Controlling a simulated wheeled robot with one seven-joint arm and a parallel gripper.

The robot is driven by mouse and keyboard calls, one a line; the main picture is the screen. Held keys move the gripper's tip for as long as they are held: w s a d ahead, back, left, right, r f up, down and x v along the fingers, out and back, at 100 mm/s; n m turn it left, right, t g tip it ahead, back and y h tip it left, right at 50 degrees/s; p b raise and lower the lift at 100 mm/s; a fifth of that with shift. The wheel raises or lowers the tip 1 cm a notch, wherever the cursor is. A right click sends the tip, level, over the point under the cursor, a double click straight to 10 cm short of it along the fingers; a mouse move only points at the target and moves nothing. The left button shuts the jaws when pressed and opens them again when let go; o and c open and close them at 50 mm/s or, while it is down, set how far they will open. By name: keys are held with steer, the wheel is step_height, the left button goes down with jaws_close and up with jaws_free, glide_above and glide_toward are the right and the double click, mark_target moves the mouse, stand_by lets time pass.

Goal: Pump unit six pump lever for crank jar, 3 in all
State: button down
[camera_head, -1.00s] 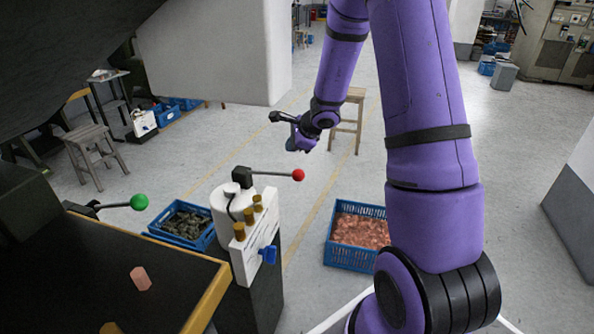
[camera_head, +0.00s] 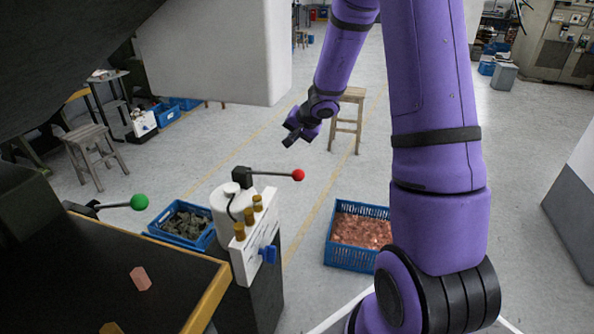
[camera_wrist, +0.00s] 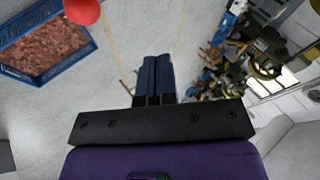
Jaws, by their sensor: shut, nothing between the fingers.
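The pump unit (camera_head: 256,243) is a white panel on a dark pedestal, with a white round jar (camera_head: 226,207) behind it and brass knobs along its top. A dark lever with a red ball (camera_head: 298,175) sticks out level to the right from its top. Another lever with a green ball (camera_head: 139,202) is at the left by the dark table. My gripper (camera_head: 290,138) is shut and empty, above and beyond the red ball and apart from it. In the wrist view the fingers (camera_wrist: 153,80) are together, and the red ball (camera_wrist: 82,11) shows at the top left edge.
A blue crate of copper pieces (camera_head: 328,254) stands on the floor right of the pump unit. A blue crate of dark pieces (camera_head: 208,240) is on its left. A wooden stool (camera_head: 351,97) stands behind my gripper. The dark table (camera_head: 212,290) has a yellow edge.

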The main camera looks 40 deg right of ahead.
steer(key=n, duration=0.2)
steer(key=r+n, duration=0.1)
steer(key=shift+d+n, duration=0.1)
steer(key=shift+n, duration=0.3)
steer(key=shift+f, duration=0.1)
steer(key=shift+s+d+f, duration=0.15)
steer(key=shift+f, duration=1.3)
steer(key=shift+s+d+f, duration=0.1)
steer(key=shift+s+f, duration=0.05)
steer(key=shift+f, duration=1.3)
steer(key=shift+s+d+f, duration=0.15)
steer(key=shift+f, duration=1.3)
steer(key=shift+f, duration=0.2)
steer(key=shift+f, duration=0.2)
